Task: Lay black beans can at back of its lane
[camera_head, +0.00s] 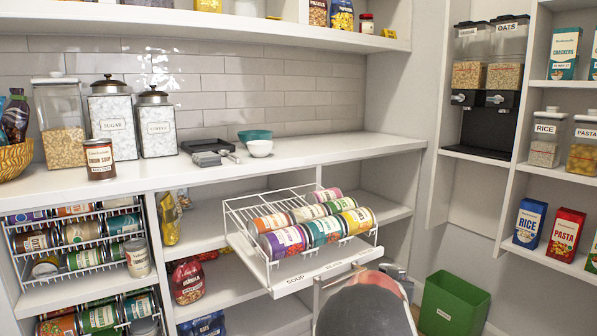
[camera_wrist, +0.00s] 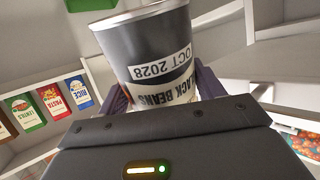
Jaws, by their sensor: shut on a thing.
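The black beans can (camera_wrist: 155,55) fills the upper middle of the wrist view, with a dark grey label, upside-down lettering and a bare metal rim. My gripper (camera_wrist: 165,95) is shut on it, with a finger on each side. In the head view my arm is at the bottom right of centre, in front of the rack; I cannot make out the can there. The white wire rack (camera_head: 246,247) stands on a pulled-out shelf with a front label strip. Several cans lie on their sides in its lanes, toward the front; the back left part is bare wire.
A soup can (camera_head: 100,160) stands on the counter (camera_head: 330,150). Two more can racks (camera_head: 75,275) are at left. A green bin (camera_head: 450,305) stands on the floor at right. Shelves with rice and pasta boxes (camera_head: 529,222) are at far right.

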